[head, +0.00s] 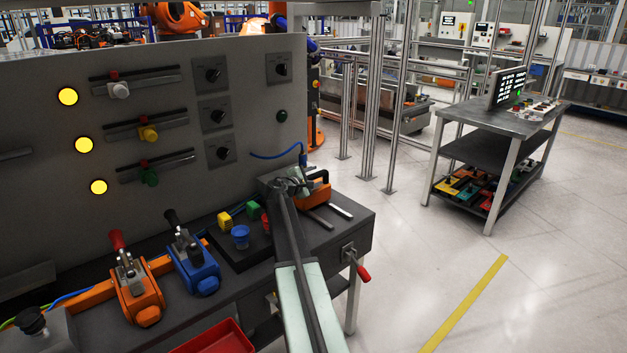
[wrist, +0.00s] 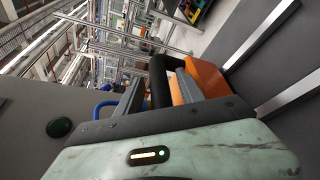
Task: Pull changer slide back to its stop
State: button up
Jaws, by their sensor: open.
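The changer slide appears to be the orange block (head: 313,196) with a black handle (head: 320,177), at the right end of the bench. The orange block (wrist: 208,77) and its black handle (wrist: 161,82) fill the middle of the wrist view. My gripper (head: 297,181) is at the slide's left side in the head view and hides part of it. In the wrist view my gripper (wrist: 160,88) is open, with a finger on each side of the handle's near bar. I cannot tell whether either finger touches it.
Two pale rails (head: 341,211) run from the block toward the bench's front right. A blue cable (head: 277,156) hangs behind my gripper. A red-handled lever (head: 362,272) sticks out from the bench front.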

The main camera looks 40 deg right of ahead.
jog(key=shift+d, duration=0.3)
grip_shut()
jog(key=shift+a, duration=0.1)
dwell(1.1)
